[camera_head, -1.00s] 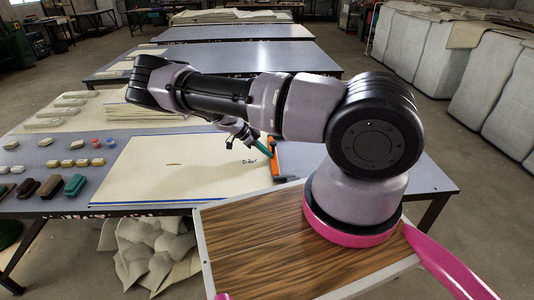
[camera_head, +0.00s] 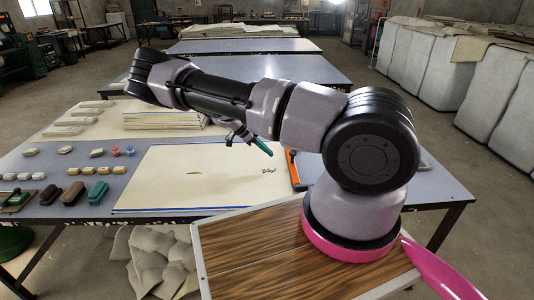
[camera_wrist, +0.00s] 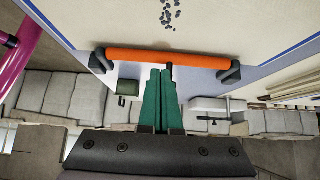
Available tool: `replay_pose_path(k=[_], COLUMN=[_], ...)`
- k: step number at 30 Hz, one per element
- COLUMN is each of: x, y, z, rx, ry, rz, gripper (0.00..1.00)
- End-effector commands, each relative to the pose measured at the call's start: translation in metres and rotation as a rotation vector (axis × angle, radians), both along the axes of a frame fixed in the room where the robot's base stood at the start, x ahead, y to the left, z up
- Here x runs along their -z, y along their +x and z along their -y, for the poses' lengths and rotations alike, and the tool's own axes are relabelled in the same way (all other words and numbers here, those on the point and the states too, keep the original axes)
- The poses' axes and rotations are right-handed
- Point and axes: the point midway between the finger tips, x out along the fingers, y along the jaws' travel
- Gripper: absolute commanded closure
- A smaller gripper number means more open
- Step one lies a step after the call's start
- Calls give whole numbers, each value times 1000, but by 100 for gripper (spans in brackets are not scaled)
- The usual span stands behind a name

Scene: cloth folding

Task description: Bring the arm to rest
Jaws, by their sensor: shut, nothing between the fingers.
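My arm is bent over the table, its elbow raised high at the upper left in the head view. My gripper (camera_head: 268,152) hangs below the forearm, with teal fingers angled down to the right; the forearm partly hides its wrist. In the wrist view, the green fingers of my gripper (camera_wrist: 160,72) lie together with nothing between them. The cream cloth (camera_head: 190,182) lies flat on the grey table (camera_head: 440,190), apart from the fingers.
An orange bar handle (camera_head: 292,168) stands at the cloth's right edge; it also crosses the wrist view (camera_wrist: 168,60). Brushes (camera_head: 75,193) and small blocks line the table's left. A folded cloth stack (camera_head: 160,120) lies behind. Covered stacks (camera_head: 490,85) stand at the right.

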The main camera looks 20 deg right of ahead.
Motion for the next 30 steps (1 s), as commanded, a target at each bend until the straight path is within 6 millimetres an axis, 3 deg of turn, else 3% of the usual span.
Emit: replay_pose_path(k=[8,14,23,30], x=[-3,-37,-129,-218], y=[0,-8,-26,-47], z=[-1,-12,-41,-59], rx=[2,-2,-134,-346], ry=[18,179,541,768], rz=[-3,-39,-66,-20], gripper=[100,100,100,100])
